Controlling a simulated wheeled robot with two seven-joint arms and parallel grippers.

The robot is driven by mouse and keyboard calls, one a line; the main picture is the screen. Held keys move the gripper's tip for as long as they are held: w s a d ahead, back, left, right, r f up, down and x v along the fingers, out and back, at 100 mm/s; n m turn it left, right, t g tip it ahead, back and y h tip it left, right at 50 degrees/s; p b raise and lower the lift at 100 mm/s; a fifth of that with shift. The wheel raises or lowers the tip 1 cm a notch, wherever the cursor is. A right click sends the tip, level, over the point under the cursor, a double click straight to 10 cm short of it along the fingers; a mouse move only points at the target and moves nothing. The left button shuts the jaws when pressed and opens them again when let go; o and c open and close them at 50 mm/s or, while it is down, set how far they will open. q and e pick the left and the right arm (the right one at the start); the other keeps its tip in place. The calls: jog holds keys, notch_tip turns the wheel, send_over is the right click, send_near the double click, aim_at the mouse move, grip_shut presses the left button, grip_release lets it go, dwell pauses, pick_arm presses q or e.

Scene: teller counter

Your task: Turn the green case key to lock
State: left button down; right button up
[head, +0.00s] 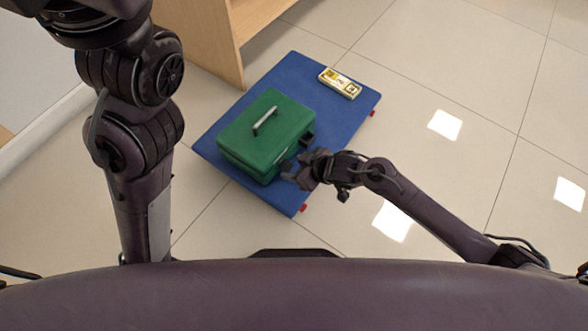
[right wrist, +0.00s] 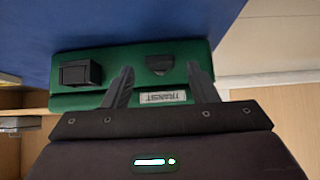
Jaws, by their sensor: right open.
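The green case (head: 265,130) sits shut on a blue mat, with a grey handle on its lid. In the right wrist view its green side (right wrist: 120,55) carries a black knob-like part (right wrist: 159,64), which may be the key, a black box-shaped fitting (right wrist: 80,73) and a white label (right wrist: 163,97) that appears upside down. My right gripper (head: 290,171) is open at the case's near right side. In the right wrist view its fingers (right wrist: 160,70) are spread to either side of the black knob-like part, with gaps visible. My left gripper is out of view.
The blue mat (head: 355,110) lies on a tiled floor, with small red tabs at its edge. A yellow and white box (head: 340,84) lies at its far corner. A wooden counter panel (head: 205,40) stands behind the case. Floor to the right is clear.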

jog(key=shift+w+a+f, duration=0.25)
jog(key=shift+a+f, duration=0.1)
jog(key=shift+f, duration=0.1)
jog(key=c, duration=1)
